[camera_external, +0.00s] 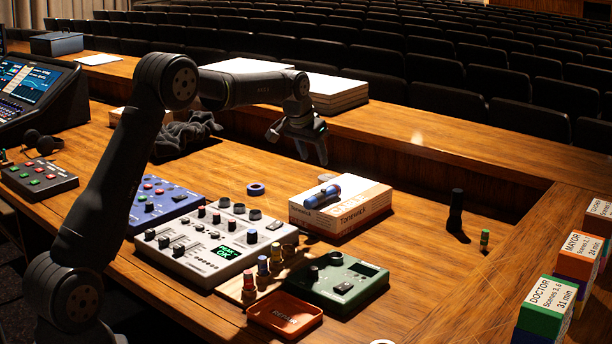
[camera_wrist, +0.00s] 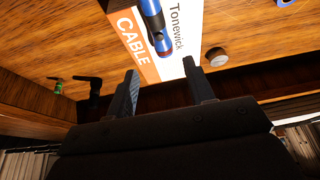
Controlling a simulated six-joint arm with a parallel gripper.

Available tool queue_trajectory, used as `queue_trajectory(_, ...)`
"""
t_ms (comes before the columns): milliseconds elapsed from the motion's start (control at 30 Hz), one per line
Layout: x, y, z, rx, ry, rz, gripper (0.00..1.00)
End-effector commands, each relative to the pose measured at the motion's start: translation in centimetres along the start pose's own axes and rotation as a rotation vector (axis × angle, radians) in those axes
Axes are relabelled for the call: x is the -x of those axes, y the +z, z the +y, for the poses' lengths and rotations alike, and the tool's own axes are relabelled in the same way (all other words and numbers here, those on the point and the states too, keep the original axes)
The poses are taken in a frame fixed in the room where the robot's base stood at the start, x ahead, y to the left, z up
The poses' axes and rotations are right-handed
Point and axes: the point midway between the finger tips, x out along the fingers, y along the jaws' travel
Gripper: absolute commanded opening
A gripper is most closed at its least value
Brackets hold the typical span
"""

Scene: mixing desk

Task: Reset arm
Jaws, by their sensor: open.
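My gripper (camera_external: 298,150) hangs over the back part of the wooden desk, beyond the white and orange Tonewick box (camera_external: 345,217). Its two fingers point down and stand apart with nothing between them. In the wrist view my gripper (camera_wrist: 165,85) is also open and empty, with the box (camera_wrist: 135,35) past its fingertips. A blue flashlight-like object (camera_external: 322,196) lies on top of the box; it also shows in the wrist view (camera_wrist: 154,22).
A white mixer (camera_external: 205,262), a blue box with knobs (camera_external: 150,210) and a green device (camera_external: 345,290) stand in front. An orange tray (camera_external: 285,318) is near the front edge. A black cylinder (camera_external: 455,212) and labelled blocks (camera_external: 548,305) stand right. Desk between box and cylinder is clear.

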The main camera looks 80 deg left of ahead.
Motion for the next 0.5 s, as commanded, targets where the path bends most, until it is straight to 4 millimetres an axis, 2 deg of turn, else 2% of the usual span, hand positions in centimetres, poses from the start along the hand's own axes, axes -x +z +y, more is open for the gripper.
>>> queue_trajectory(500, -9.9, 0.1, 0.0, 0.0, 0.0, -0.003, 0.49)
